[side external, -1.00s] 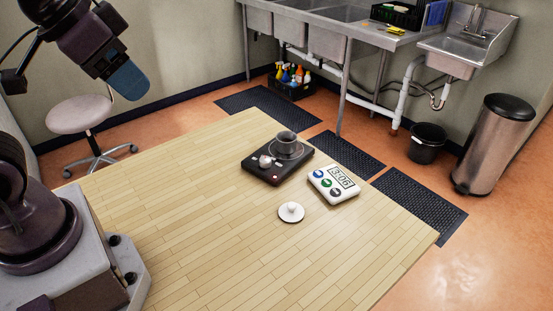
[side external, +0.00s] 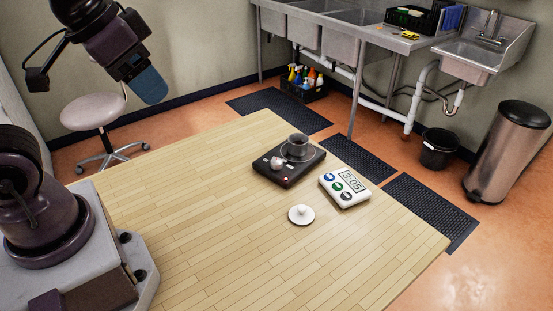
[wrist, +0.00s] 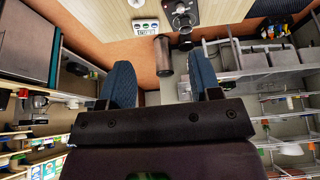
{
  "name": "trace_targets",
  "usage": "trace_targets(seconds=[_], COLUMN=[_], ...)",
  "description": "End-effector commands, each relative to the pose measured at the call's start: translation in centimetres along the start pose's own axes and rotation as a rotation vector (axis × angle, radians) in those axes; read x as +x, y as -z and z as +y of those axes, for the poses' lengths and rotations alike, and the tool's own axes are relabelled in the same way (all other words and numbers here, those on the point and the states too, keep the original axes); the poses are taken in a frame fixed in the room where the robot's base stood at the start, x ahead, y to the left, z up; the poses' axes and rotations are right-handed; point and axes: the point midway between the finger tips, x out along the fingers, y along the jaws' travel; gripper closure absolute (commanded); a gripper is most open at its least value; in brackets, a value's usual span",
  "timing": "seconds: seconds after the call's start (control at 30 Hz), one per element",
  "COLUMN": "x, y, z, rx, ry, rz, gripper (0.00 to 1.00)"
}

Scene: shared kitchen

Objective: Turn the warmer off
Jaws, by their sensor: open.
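The warmer (side external: 283,180) is a flat black box on the far part of the wooden table, with a dark pot (side external: 298,144) on its plate and a pale knob (side external: 277,162) on its near side. The knob's setting is too small to tell. The warmer also shows at the top of the wrist view (wrist: 181,22), partly cut off. My gripper (side external: 150,86) is raised high at the upper left, well apart from the warmer. In the wrist view my gripper (wrist: 162,82) shows two blue fingers wide apart with nothing held between them.
A white timer (side external: 345,188) with coloured buttons lies right of the warmer. A round white lid (side external: 301,214) with a knob lies in front. The rest of the wooden tabletop (side external: 205,220) is clear. A stool (side external: 92,112) stands beyond the table's left side.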

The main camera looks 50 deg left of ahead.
Motion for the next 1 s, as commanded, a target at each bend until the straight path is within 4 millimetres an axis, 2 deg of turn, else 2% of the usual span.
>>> trace_targets(seconds=[0.13,0.37,0.57,0.8,0.9,1.0], x=[2.7,8.2,14.9,24.3,27.3,29.0], y=[1.3,5.9,9.6,12.6,13.7,15.4], z=[-0.7,-2.0,-3.3,-4.7,-5.1,-5.3], rx=[-0.018,0.054,0.186,0.388,0.477,0.584], ry=[0.027,0.042,-0.006,-0.124,-0.168,-0.193], rz=[-0.138,-0.317,-0.437,-0.509,-0.504,-0.47], gripper=[0.42,0.42,0.42,0.42,0.42,0.42])
